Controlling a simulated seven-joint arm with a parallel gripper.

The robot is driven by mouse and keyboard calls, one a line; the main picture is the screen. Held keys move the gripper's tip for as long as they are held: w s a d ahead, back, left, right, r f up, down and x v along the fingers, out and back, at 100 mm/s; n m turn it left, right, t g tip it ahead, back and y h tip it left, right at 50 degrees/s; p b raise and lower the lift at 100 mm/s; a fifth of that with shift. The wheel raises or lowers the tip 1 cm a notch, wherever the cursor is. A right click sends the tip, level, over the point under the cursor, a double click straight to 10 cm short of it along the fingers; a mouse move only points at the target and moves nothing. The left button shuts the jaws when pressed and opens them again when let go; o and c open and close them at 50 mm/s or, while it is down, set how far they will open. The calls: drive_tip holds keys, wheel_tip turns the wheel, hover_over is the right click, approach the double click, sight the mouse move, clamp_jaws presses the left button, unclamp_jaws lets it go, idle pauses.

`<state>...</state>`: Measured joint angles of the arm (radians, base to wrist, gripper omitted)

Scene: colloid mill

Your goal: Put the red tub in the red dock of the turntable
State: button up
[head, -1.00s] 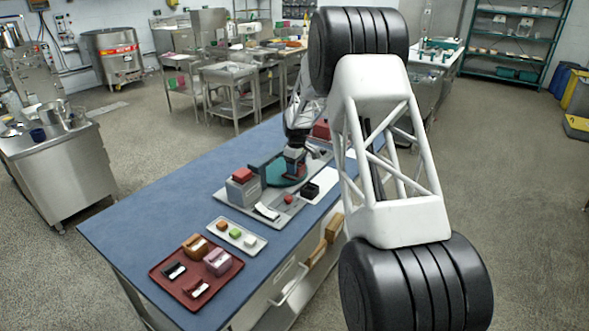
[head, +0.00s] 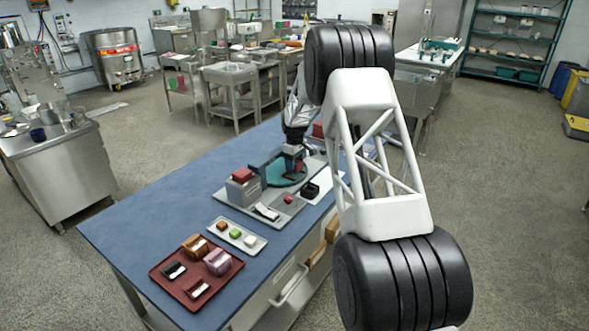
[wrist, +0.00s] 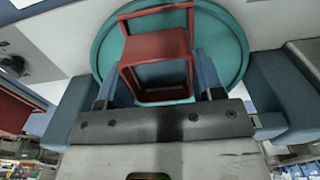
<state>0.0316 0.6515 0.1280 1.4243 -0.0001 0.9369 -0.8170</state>
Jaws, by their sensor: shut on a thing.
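My gripper (head: 293,152) is over the teal turntable (head: 286,178) on the blue table, pointing down. In the wrist view, the red tub (wrist: 140,49) shows as an open, box-like red shape between the two fingers (wrist: 158,90), and the gripper is shut on it. The turntable's round plate (wrist: 232,45) lies behind it. A red frame also stands out at the top of that shape; I cannot tell where tub and red dock part, or whether the tub touches the plate. In the head view the tub is small and partly hidden by the gripper.
A grey box with a red block (head: 242,175) on top stands left of the turntable. A white tray of small coloured pieces (head: 237,234) and a dark red tray (head: 158,268) lie nearer. The table's left part is clear.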

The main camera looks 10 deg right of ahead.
drive_tip(key=shift+f, duration=1.45)
drive_tip(key=shift+f, duration=0.15)
drive_tip(key=o, duration=0.9)
wheel_tip(320, 180, up, 12)
drive_tip(key=shift+r, duration=0.15)
